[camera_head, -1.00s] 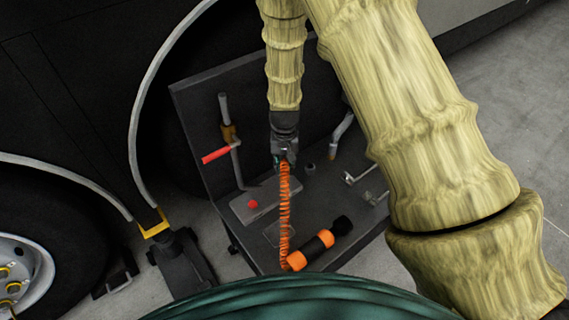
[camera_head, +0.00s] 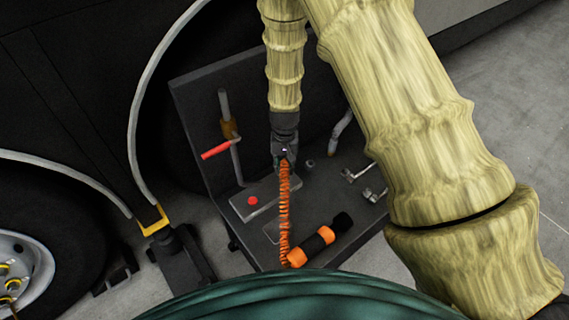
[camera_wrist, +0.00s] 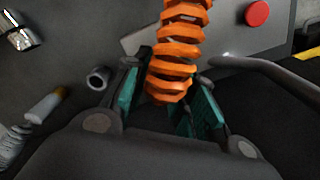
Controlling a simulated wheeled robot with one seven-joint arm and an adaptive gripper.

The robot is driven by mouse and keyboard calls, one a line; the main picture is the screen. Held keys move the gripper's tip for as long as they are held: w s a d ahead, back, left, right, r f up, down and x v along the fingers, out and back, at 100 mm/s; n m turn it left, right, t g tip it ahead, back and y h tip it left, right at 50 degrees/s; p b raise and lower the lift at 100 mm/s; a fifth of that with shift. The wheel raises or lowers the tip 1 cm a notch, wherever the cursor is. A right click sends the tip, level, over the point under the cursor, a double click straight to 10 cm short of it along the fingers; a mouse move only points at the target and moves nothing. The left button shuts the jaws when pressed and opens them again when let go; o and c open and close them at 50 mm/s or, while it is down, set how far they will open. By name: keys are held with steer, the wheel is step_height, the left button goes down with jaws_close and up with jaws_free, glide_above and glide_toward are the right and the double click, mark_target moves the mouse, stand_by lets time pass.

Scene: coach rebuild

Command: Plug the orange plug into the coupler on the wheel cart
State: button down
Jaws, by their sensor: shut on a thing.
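My gripper (camera_head: 283,158) is over the middle of the dark wheel cart (camera_head: 190,95), pointing down. In the wrist view its teal pads (camera_wrist: 168,100) are on both sides of the orange coiled cord's end (camera_wrist: 178,50). It is shut on the orange plug, whose body is mostly hidden between the pads. In the head view the cord (camera_head: 284,215) runs toward an orange-and-black cylinder (camera_head: 318,240) lying on the cart. A short hollow grey socket (camera_head: 310,163) stands just right of my gripper, apart from it; it also shows in the wrist view (camera_wrist: 98,78). It may be the coupler.
A pale plate with a red button (camera_head: 252,200) and a red-handled crank (camera_head: 216,151) are left of the gripper. Metal fittings (camera_head: 372,194) lie at the right edge. The cart's upright back panel stands behind; a jack (camera_head: 180,262) and coach wheel are left.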

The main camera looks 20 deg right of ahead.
steer(key=shift+f, duration=0.2)
steer(key=c, duration=1.1)
jaws_free()
steer(key=shift+r, duration=0.1)
step_height(320, 180, up, 12)
